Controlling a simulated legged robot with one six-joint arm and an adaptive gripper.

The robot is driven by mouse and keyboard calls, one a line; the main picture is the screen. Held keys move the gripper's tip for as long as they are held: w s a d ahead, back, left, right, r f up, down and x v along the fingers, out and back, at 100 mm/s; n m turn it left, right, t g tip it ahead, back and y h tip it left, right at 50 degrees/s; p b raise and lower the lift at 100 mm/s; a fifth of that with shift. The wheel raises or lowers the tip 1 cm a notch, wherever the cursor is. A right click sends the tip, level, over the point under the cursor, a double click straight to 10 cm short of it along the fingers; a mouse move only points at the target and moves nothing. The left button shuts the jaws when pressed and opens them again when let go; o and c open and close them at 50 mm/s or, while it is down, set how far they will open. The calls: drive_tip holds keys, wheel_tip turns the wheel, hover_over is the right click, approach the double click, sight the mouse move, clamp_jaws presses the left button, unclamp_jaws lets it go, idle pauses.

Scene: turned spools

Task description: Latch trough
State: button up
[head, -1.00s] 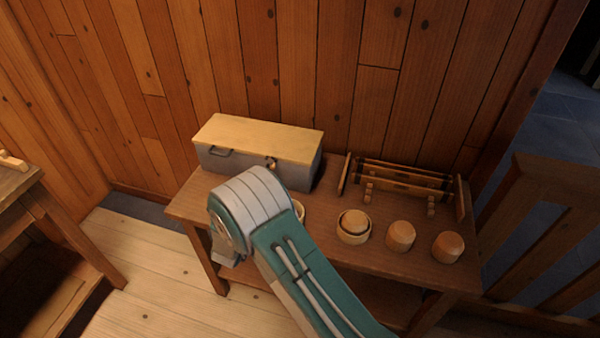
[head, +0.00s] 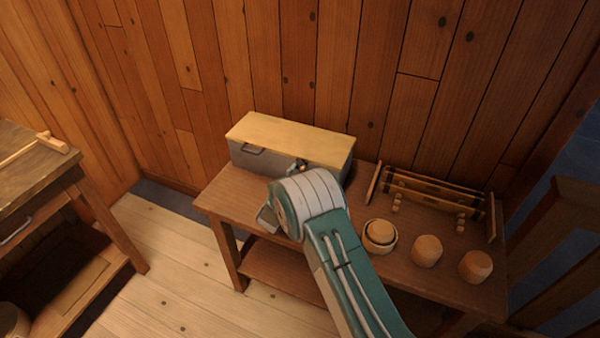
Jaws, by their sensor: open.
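The trough (head: 255,157) is a long grey box with a pale yellow wooden lid (head: 290,136), which lies flat on it. It stands at the back left of the brown workbench against the wall. A dark handle shows at the left of its front. A small dark and brassy latch (head: 299,165) shows right of the middle of the front; whether it is fastened I cannot tell. My teal and grey arm reaches up in front of the trough. My gripper (head: 267,218) is open, mostly hidden behind the wrist, over the bench's front left, apart from the trough.
A wooden rack (head: 435,190) with dark rails stands right of the trough. A wooden bowl (head: 380,237) holding a round piece and two turned spools (head: 427,251) (head: 475,267) line the bench front. Another bench (head: 30,170) with a mallet (head: 45,145) stands left. Pale floor lies between them.

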clamp_jaws()
drive_tip(key=shift+w+a+r+n, duration=0.1)
drive_tip(key=shift+a+r+n, duration=0.1)
drive_tip(key=shift+n, duration=0.8)
drive_tip(key=shift+w+a+r+n, duration=0.15)
drive_tip(key=shift+a+n, duration=0.1)
drive_tip(key=shift+n, duration=0.75)
drive_tip(key=shift+s+a+r+n, duration=0.1)
drive_tip(key=shift+a+r+n, duration=0.1)
drive_tip(key=shift+n, duration=0.8)
drive_tip(key=shift+w, duration=0.1)
unclamp_jaws()
drive_tip(key=shift+a, duration=0.15)
